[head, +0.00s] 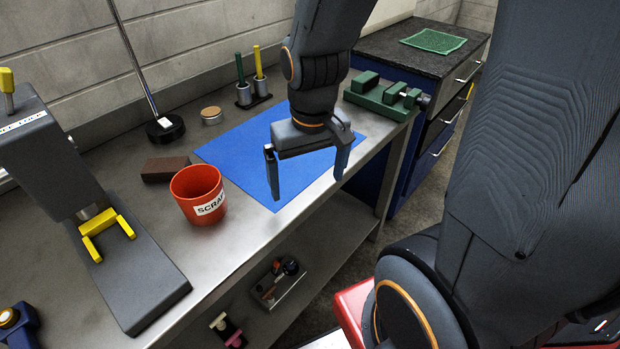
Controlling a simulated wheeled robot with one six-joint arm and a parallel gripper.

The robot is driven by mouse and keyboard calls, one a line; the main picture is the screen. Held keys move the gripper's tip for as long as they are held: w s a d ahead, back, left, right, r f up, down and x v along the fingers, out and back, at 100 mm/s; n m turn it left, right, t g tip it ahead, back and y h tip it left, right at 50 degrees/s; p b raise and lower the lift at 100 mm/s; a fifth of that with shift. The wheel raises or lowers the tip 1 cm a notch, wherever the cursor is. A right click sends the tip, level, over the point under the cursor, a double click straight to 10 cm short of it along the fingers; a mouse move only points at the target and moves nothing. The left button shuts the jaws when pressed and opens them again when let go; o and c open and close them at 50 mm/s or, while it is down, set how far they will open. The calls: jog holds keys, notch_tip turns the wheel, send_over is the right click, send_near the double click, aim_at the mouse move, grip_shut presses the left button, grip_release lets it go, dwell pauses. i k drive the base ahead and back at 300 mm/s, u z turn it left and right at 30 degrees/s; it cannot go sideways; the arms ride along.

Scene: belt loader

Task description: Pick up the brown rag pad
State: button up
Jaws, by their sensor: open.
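The brown rag pad (165,168) looks like a small dark brown rectangular block. It lies on the grey metal bench, left of the blue mat and just behind the red scrap cup. My gripper (307,188) is open with nothing between its fingers. It points down over the front part of the blue mat, to the right of the pad and well apart from it. The height of the fingertips above the mat is hard to tell.
The red cup (199,194) stands between the pad and the bench's front edge. A grey press (140,275) with yellow parts is at left. A green vise (385,97), lamp base (165,129) and pen holders (252,93) stand around the clear blue mat (225,150).

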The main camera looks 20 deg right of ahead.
aim_at(157, 169)
jog(key=k, duration=0.8)
jog(key=z, duration=0.7)
jog(key=i, duration=0.5)
jog(key=u, duration=1.55)
jog(key=i, duration=0.5)
